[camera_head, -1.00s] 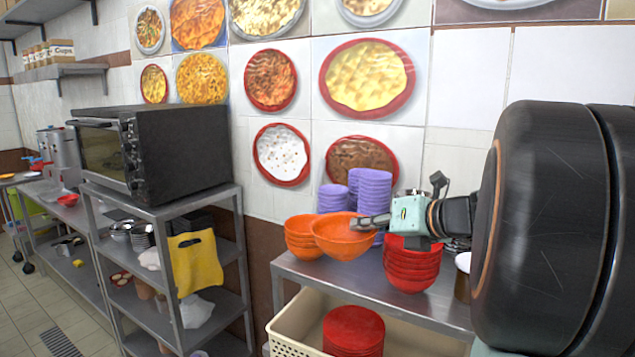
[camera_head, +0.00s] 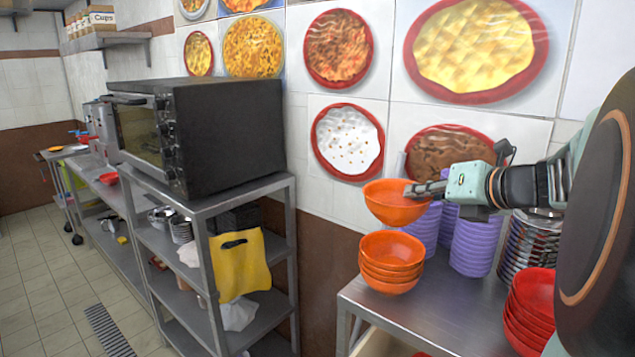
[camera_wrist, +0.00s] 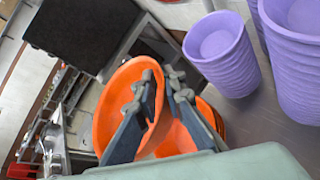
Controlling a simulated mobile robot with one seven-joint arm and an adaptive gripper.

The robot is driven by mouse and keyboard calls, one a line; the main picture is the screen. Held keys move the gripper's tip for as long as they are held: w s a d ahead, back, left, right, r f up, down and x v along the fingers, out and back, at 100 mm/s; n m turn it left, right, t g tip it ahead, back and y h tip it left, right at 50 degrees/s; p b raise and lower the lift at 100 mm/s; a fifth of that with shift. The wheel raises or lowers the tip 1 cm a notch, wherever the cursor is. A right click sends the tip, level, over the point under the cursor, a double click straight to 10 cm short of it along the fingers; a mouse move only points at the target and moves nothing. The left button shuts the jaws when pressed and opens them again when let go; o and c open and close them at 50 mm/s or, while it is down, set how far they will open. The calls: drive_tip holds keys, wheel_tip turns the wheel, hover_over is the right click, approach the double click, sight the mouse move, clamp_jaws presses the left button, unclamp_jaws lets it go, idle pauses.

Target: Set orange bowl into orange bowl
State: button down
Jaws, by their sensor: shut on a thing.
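My gripper (camera_head: 428,189) is shut on the rim of an orange bowl (camera_head: 393,210), which hangs tilted slightly in the air. Below it, a stack of orange bowls (camera_head: 390,273) stands on the left end of the metal table (camera_head: 428,318). The held bowl is above the stack and apart from it in the head view. In the wrist view, my gripper (camera_wrist: 165,90) has its fingers at the rim of the held bowl (camera_wrist: 112,100). The stacked bowls (camera_wrist: 178,138) show partly behind the fingers.
Stacks of purple bowls (camera_head: 477,243) stand close behind and right of the orange stack; they also show in the wrist view (camera_wrist: 222,55). Metal bowls (camera_head: 528,245) and red bowls (camera_head: 530,310) stand farther right. A shelf rack with a black oven (camera_head: 228,128) is at left.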

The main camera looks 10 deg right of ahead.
drive_tip(key=shift+s+f+b, duration=0.15)
drive_tip(key=shift+f+b, duration=0.45)
drive_tip(key=shift+b, duration=0.05)
wheel_tip(320, 180, down, 4)
drive_tip(key=b, duration=0.3)
drive_tip(key=shift+r+b, duration=0.25)
drive_tip(key=shift+b, duration=0.15)
drive_tip(key=shift+f+b, duration=0.4)
drive_tip(key=shift+f, duration=0.7)
drive_tip(key=shift+f, duration=0.7)
idle(0.4)
drive_tip(key=c, duration=1.9)
unclamp_jaws()
drive_tip(key=shift+c, duration=0.2)
wheel_tip(320, 180, up, 10)
drive_tip(key=shift+r, duration=0.1)
